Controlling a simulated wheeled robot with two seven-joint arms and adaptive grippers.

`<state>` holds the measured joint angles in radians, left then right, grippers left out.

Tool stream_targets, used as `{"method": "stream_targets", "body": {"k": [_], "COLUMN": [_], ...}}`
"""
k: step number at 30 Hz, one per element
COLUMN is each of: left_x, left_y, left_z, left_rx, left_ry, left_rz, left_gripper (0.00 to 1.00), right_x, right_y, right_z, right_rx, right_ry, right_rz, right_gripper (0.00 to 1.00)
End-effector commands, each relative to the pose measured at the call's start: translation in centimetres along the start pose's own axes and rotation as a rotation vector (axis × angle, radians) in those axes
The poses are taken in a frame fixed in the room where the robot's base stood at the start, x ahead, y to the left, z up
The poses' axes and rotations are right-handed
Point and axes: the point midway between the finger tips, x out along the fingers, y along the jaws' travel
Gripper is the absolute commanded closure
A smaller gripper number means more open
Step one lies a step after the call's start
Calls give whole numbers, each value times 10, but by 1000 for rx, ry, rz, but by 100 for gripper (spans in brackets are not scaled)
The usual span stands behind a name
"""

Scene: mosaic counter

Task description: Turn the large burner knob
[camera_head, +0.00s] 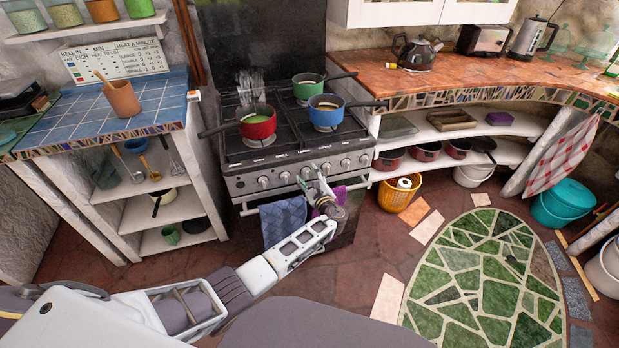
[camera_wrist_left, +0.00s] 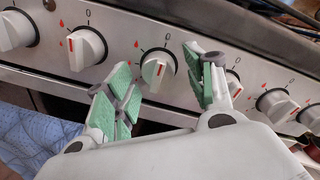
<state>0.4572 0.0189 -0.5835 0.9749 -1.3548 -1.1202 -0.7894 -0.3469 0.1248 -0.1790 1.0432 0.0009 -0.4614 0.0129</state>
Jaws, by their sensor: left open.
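A row of white knobs with red marks runs along the front panel of the stove (camera_head: 300,172). In the left wrist view one knob (camera_wrist_left: 157,68) sits between the two green-padded fingers of my left gripper (camera_wrist_left: 160,82), with a gap on both sides. The gripper is open and empty, and its tips are close to the panel. In the head view my left gripper (camera_head: 314,182) is at the panel's middle. My right gripper is not in view.
Blue (camera_head: 283,222) and purple (camera_head: 335,198) towels hang below the panel. Neighbouring knobs (camera_wrist_left: 87,47) are close beside the fingers.

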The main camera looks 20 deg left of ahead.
Motion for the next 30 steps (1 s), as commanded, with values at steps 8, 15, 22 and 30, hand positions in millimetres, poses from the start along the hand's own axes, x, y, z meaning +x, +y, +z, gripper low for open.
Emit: {"method": "stream_targets", "body": {"k": [8,15,22,30], "left_x": [-2,-18,-44,-70], "left_y": [0,0,0,0], "left_z": [0,0,-1,0], "left_rx": [0,-2,-2,0], "left_ry": [-1,0,1,0], "left_rz": [0,0,-1,-1], "left_gripper": [46,46,46,46], "right_x": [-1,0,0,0], "right_y": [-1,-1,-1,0], "right_z": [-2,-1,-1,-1], "right_rx": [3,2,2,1], "right_ry": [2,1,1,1], "right_rz": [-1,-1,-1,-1], "right_gripper": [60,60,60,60]}}
